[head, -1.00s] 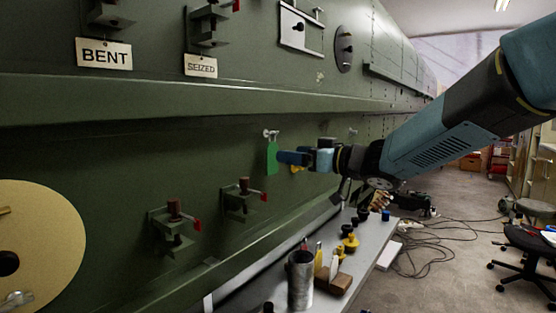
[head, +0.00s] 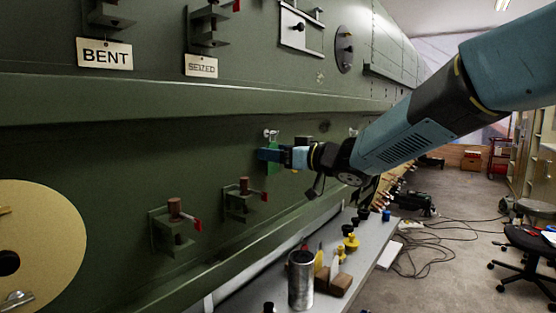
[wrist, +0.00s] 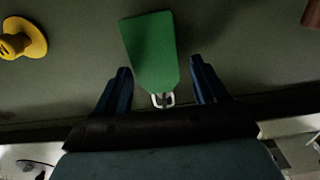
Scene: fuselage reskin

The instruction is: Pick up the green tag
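The green tag (head: 271,168) hangs from a small hook (head: 271,134) on the dark green fuselage side. In the head view my gripper (head: 264,154) is at the tag and covers its middle. In the wrist view the green tag (wrist: 151,50) lies between the two blue fingers of my gripper (wrist: 160,82), with a gap on each side. The fingers are apart and touch nothing that I can see. A metal ring or hook (wrist: 162,99) shows at the tag's narrow end.
Clamps with red tabs (head: 175,222) stick out of the fuselage left of the tag. A yellow knob (wrist: 24,38) is on the panel in the wrist view. Below, a grey bench (head: 347,262) holds a metal cup (head: 301,280), a wooden block and several small parts.

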